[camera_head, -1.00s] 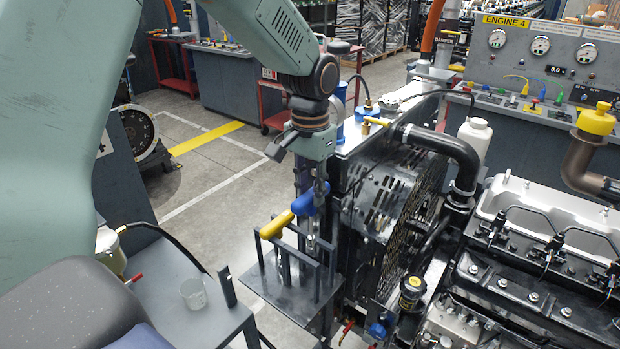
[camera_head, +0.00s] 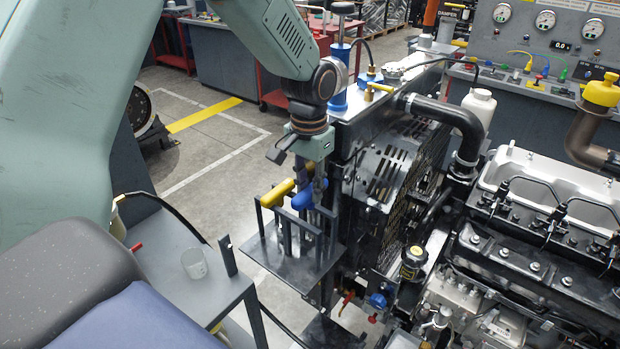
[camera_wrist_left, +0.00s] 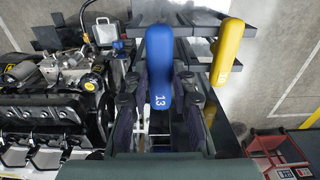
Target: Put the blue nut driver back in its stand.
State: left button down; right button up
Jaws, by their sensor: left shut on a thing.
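The blue nut driver (camera_head: 308,194), a T-shaped handle marked 13, is held at the top of the dark metal stand (camera_head: 285,269). My left gripper (camera_head: 319,184) is shut on this handle from above. In the left wrist view the blue handle (camera_wrist_left: 160,62) lies between the two fingers (camera_wrist_left: 160,97). The handle is at about the height of the yellow nut driver (camera_head: 276,194), which sits in the stand to its left. The blue driver's shaft is hidden among the stand's uprights, so I cannot tell how deep it sits. My right gripper is not in view.
The radiator and fan guard (camera_head: 385,165) stand close to the stand's right, with the engine (camera_head: 530,240) beyond. A grey side table (camera_head: 185,295) with a clear cup (camera_head: 194,264) is at the front left. Open floor lies behind the stand.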

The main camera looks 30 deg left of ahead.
aim_at(310, 188)
pick_arm(q)
jog(key=shift+w+f, duration=0.25)
jog(key=shift+f, duration=0.65)
jog(key=shift+f+b, duration=0.35)
jog(key=shift+d+f, duration=0.15)
jog(key=shift+f, duration=0.1)
jog(key=shift+s+f, duration=0.1)
jog(key=shift+s, duration=0.15)
jog(key=shift+w+f, duration=0.1)
jog(key=shift+w, duration=0.2)
jog(key=shift+s, duration=0.1)
